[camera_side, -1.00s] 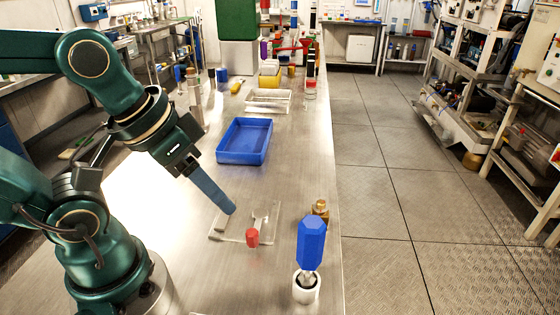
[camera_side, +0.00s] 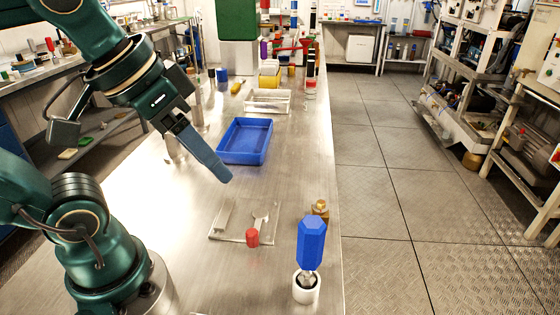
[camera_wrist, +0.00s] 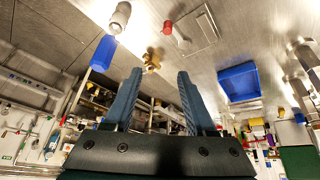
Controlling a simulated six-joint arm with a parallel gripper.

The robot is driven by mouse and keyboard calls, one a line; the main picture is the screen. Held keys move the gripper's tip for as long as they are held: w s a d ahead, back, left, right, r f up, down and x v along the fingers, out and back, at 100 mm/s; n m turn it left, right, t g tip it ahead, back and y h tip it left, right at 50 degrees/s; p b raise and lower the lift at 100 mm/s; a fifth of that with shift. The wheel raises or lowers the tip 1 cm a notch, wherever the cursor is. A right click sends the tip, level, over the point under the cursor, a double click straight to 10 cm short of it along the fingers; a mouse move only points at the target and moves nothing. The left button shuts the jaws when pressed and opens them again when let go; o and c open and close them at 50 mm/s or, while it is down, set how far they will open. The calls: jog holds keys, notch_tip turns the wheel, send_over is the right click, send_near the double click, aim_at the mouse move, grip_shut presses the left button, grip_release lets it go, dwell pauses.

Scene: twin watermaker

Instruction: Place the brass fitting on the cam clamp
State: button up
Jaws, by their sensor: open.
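The brass fitting (camera_side: 320,209) stands on the metal bench near its right edge, partly behind the blue-handled tool; it also shows in the wrist view (camera_wrist: 152,59). The cam clamp (camera_side: 230,221) is a flat pale plate with a metal lever and a red knob (camera_side: 252,237), left of the fitting; in the wrist view its plate (camera_wrist: 207,24) is at the top. Nothing lies on the bare part of the plate. My gripper (camera_side: 223,177) is above the bench, up and left of the clamp. Its two blue fingers are apart and empty in the wrist view (camera_wrist: 156,76).
A blue-handled tool (camera_side: 311,243) stands in a white cup (camera_side: 306,288) close in front of the fitting. An empty blue tray (camera_side: 262,155) lies behind the clamp. Further back are a clear rack (camera_side: 267,107) and several bottles. The bench left of the clamp is clear.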

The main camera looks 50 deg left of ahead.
jog(key=w+d+n+g+h, duration=0.3)
jog(key=w+d+n+h, duration=0.1)
jog(key=n, duration=0.2)
jog(key=n+t+h, duration=0.3)
jog(key=n+h, duration=0.5)
jog(key=n, duration=0.8)
send_over(325, 206)
jog(key=a, duration=0.3)
jog(key=f, duration=1.1)
jog(key=s+f, duration=0.1)
jog(key=f, duration=0.4)
jog(key=shift+d+f, duration=0.15)
jog(key=shift+f, duration=0.15)
jog(key=shift+d+f, duration=0.1)
jog(key=shift+f, duration=0.2)
jog(key=shift+w+d+f, duration=0.1)
jog(key=shift+d+f, duration=0.05)
jog(key=shift+d, duration=0.1)
jog(key=shift+x, duration=2.2)
grip_shut()
